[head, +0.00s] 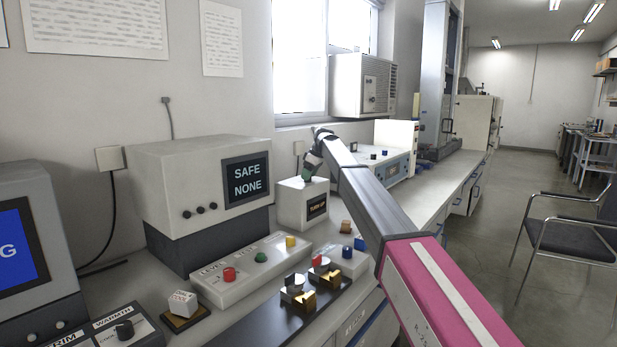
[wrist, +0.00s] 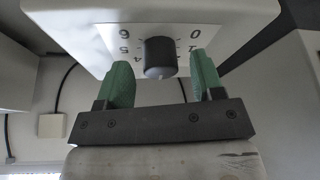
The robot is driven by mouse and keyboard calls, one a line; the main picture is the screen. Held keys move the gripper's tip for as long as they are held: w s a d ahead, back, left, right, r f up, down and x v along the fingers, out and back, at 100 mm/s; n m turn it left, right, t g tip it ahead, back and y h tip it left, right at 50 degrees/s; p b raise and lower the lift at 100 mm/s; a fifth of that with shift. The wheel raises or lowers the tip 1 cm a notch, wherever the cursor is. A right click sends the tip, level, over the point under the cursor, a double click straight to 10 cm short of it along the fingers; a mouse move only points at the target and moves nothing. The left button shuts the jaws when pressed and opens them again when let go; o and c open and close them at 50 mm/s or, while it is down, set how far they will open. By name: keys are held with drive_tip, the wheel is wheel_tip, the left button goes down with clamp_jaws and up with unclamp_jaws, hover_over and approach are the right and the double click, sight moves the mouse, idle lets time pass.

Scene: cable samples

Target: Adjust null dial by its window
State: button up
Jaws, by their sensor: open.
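The null dial appears to be the dark round knob (wrist: 160,57) on a white numbered plate (wrist: 112,37) in the wrist view, where the digits appear upside down. My gripper (wrist: 163,72) is open, with one green fingertip on each side of the knob and a gap to both. In the head view my gripper (head: 307,176) points down over a small white box (head: 290,203). The box has a dark window (head: 317,207) with small orange text that I cannot read. The knob is hidden there behind my gripper.
A large instrument (head: 175,185) with a screen reading SAFE NONE stands left of the box. A button panel (head: 250,272) and a dark fixture plate (head: 270,318) with metal blocks lie in front. Another instrument (head: 400,168) stands behind to the right.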

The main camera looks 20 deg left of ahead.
drive_tip(key=shift+a+f, duration=0.15)
drive_tip(key=shift+f, duration=0.25)
drive_tip(key=c, duration=0.9)
drive_tip(key=shift+m, duration=0.3)
drive_tip(key=m+t, duration=0.1)
drive_tip(key=m, duration=0.1)
drive_tip(key=shift+s+m, duration=0.15)
drive_tip(key=shift+m, duration=0.15)
drive_tip(key=shift+a+m+t+h, duration=0.1)
drive_tip(key=shift+m+t+h, duration=0.3)
drive_tip(key=shift+m, duration=0.7)
drive_tip(key=shift+m+t+h, duration=0.3)
drive_tip(key=shift+m+t, duration=0.2)
drive_tip(key=shift+m, duration=0.6)
